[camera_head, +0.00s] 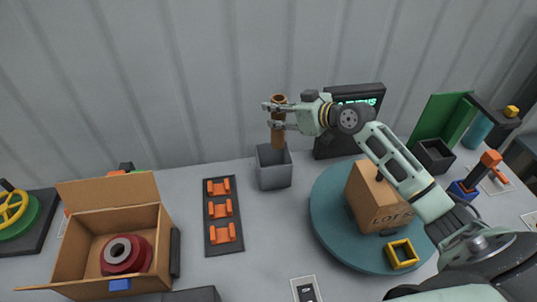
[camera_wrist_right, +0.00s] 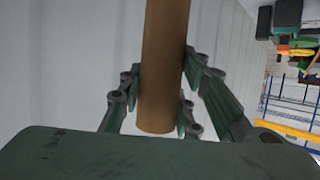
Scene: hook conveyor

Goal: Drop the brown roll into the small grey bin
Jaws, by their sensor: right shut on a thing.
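The brown roll (camera_head: 279,135) is an upright cardboard tube held by my right gripper (camera_head: 274,115). The gripper is shut around it, with the tube's open end above the fingers. In the right wrist view the roll (camera_wrist_right: 164,65) stands between the fingers (camera_wrist_right: 160,95). The small grey bin (camera_head: 274,172) stands on the table below. The roll's lower end is at the bin's opening in the head view; I cannot tell how far inside it reaches. My left gripper is not in view.
A round teal turntable (camera_head: 325,222) with a cardboard box (camera_head: 372,200) and a yellow square ring (camera_head: 402,254) is right of the bin. A dark strip with orange clips (camera_head: 223,233) lies left. An open carton (camera_head: 75,268) holds a red spool. A corrugated wall (camera_head: 180,90) stands behind.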

